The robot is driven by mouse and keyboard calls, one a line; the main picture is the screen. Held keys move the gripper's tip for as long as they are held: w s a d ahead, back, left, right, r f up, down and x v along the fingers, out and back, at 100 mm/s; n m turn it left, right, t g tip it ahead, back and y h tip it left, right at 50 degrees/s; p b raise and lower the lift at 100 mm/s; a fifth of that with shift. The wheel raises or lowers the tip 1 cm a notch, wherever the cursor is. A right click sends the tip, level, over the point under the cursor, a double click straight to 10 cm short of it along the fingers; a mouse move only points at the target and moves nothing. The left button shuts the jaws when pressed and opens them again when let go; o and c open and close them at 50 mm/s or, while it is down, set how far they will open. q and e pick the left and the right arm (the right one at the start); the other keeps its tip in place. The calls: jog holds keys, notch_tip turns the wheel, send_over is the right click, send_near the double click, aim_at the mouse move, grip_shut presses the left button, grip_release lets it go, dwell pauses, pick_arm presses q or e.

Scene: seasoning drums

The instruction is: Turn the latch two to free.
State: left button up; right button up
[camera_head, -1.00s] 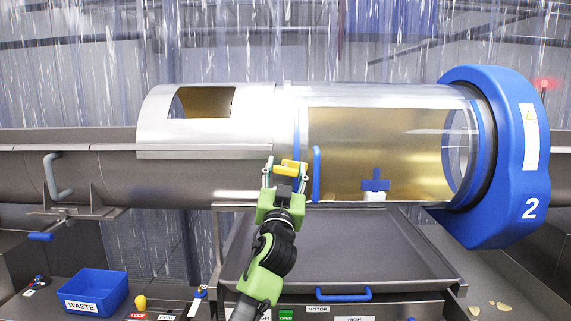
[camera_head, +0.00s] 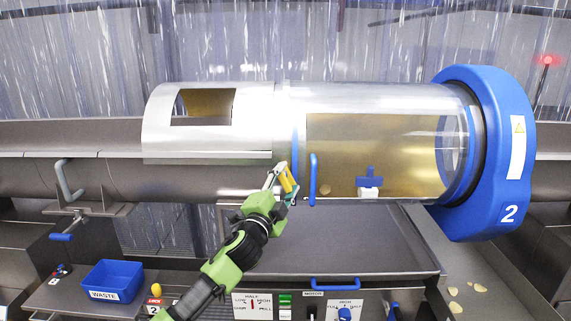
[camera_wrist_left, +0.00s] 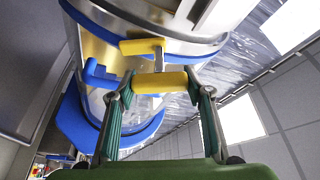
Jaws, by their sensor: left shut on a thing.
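Drum 2 is a clear cylinder (camera_head: 410,155) with a blue end housing (camera_head: 509,130) marked 2. The latch, with a yellow handle (camera_head: 286,180), sits at the seam left of the clear part. My left gripper (camera_head: 283,184) is shut on this handle, which stands steeply tilted in the head view. In the left wrist view a yellow bar (camera_wrist_left: 160,82) lies between the fingertips, and a second yellow piece (camera_wrist_left: 142,46) sits just above it against the drum. My right gripper is in neither view.
A blue drum handle (camera_head: 312,180) is close to the right of my gripper. A grey tray (camera_head: 350,250) with a blue pull lies below. A blue WASTE bin (camera_head: 115,274) stands at lower left. A control panel (camera_head: 262,303) is along the front.

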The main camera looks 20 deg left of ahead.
pick_arm(q)
jog(key=m+g+p, duration=0.1)
jog(key=m+p, duration=0.1)
jog(key=shift+r+m+h, duration=0.1)
jog(key=shift+m+h, duration=0.2)
jog(key=shift+m, duration=0.1)
jog(key=shift+f+m+g+p, duration=0.25)
jog(key=shift+m+g+p, duration=0.3)
jog(key=shift+m, duration=0.65)
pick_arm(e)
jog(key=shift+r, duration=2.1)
pick_arm(q)
jog(key=o, duration=1.1)
jog(key=shift+d, duration=0.1)
jog(key=shift+s, duration=0.1)
jog(key=s, duration=0.4)
jog(key=s+a, duration=0.1)
jog(key=s, duration=0.6)
jog(key=shift+s+a, duration=0.2)
jog(key=shift+s, duration=0.15)
